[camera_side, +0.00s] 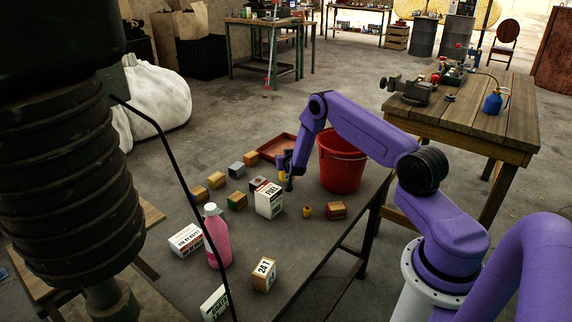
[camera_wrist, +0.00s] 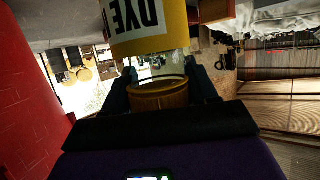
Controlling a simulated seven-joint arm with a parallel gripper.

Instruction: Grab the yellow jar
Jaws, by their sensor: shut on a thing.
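My gripper (camera_wrist: 162,82) is shut on a yellow jar (camera_wrist: 172,42) in the wrist view, with one dark finger on each side of its narrower end. The jar has a white label with dark letters reading "DYE", upside down in this view. A clear section and a golden-brown end lie between the fingers; the jar's far end is cut off by the frame. In the side view, my gripper (camera_side: 288,180) is low over the dark table, behind the white box marked "FUEL" (camera_side: 268,199). The held jar is not clearly visible there.
A red bucket (camera_side: 341,165) stands close right of my gripper. A small yellow container (camera_side: 307,212) and a red-and-brown block (camera_side: 336,210) sit nearer the front. Several blocks lie left, with a pink bottle (camera_side: 217,240). A red tray (camera_side: 277,147) lies behind.

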